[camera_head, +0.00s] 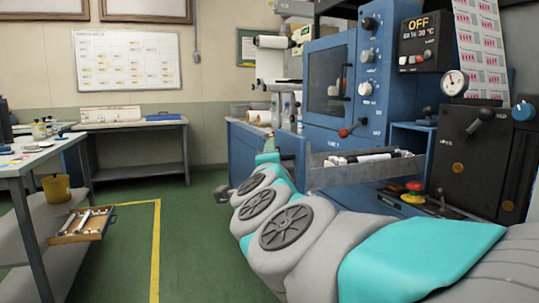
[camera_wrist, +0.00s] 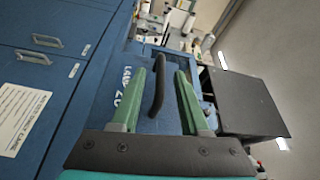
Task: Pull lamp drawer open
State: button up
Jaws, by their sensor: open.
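The lamp drawer front is a blue panel (camera_wrist: 120,78) with white lettering that starts "LAMP", partly covered by a finger, in the wrist view. Its black bar handle (camera_wrist: 156,86) stands out from the panel. My gripper (camera_wrist: 170,67) is open, with its green fingers on either side of the handle; I cannot tell whether either one touches it.
A grey tray (camera_head: 365,175) holding white tubes juts out of the blue machine (camera_head: 330,85), close to the right of my gripper. A red emergency button (camera_head: 414,187) is by my arm. A workbench (camera_head: 30,165) stands at left. The green floor between is clear.

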jog(key=shift+s+a+f, duration=0.1)
jog(key=shift+s, duration=1.25)
jog(key=shift+s+a+f, duration=0.1)
jog(key=shift+s, duration=1.25)
jog(key=s+a+f+n+g+y, duration=0.1)
jog(key=a+f+n+g+y, duration=0.15)
jog(key=f+n, duration=0.3)
jog(key=s+a+f+n+g+y, duration=0.1)
jog(key=a+f+n+g+y, duration=0.1)
jog(key=f+n+g+y, duration=0.3)
jog(key=s+d+f+n+g+h, duration=0.1)
jog(key=s+f+n+g, duration=0.1)
jog(key=s+f, duration=0.35)
jog(key=s+d+f+n+g+h, duration=0.1)
jog(key=s+d+f+g+h, duration=0.1)
jog(key=f, duration=0.7)
jog(key=s+d+f+n+g+h, duration=0.1)
jog(key=s+d+f+g, duration=0.3)
jog(key=s, duration=0.7)
jog(key=s+d+f+n+g+h, duration=0.2)
jog(key=s+d+f+g, duration=0.3)
jog(key=s+d, duration=0.6)
notch_tip(320, 180, down, 3)
jog(key=shift+s+r+h, duration=0.1)
jog(key=shift+s+h, duration=0.35)
jog(key=shift+s, duration=0.05)
